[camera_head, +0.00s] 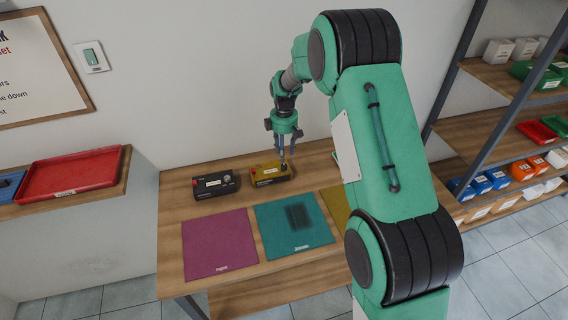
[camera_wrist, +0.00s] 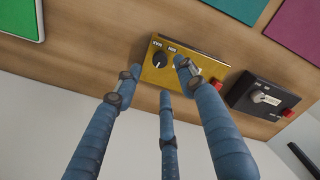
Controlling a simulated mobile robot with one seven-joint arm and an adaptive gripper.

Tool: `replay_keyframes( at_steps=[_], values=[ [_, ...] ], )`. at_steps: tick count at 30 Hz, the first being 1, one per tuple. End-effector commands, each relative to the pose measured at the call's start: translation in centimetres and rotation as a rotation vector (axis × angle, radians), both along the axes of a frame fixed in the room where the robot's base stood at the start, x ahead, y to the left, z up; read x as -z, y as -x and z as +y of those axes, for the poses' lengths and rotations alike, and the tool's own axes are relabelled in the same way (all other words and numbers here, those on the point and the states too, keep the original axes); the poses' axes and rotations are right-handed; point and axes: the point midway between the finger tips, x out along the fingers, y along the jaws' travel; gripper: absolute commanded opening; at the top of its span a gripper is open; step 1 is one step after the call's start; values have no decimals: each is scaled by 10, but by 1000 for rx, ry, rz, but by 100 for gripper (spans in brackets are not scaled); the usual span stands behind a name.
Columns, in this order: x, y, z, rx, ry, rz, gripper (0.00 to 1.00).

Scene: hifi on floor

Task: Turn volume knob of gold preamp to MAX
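The gold preamp (camera_head: 266,174) sits at the back of the wooden table, right of a black unit (camera_head: 216,185). In the wrist view, the gold preamp (camera_wrist: 190,79) shows a dark round knob (camera_wrist: 159,61) with a light pointer mark, small labels and a red part at one end. My gripper (camera_head: 284,151) points down over the right end of the gold preamp. In the wrist view, its three blue fingers (camera_wrist: 160,76) are spread apart, empty, with their tips around the knob area. I cannot tell whether any fingertip touches the knob.
The black unit (camera_wrist: 262,96) is close beside the gold one. Magenta (camera_head: 220,244), teal (camera_head: 275,239) and partly hidden yellow (camera_head: 337,204) mats lie in front. A dark patch marks the teal mat. A red tray (camera_head: 75,174) is at left; shelves (camera_head: 485,125) stand at right.

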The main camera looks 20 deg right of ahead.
Motion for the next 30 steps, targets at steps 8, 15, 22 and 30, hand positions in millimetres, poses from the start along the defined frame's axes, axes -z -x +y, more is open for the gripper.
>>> replay_keyframes(
  at_steps=[8,15,22,30],
  values=[
    [43,1,0,0,0,1,40],
    [63,0,0,0,0,0,40],
    [66,0,0,0,0,-1,40],
    [66,0,0,0,0,-1,20]
  ],
)
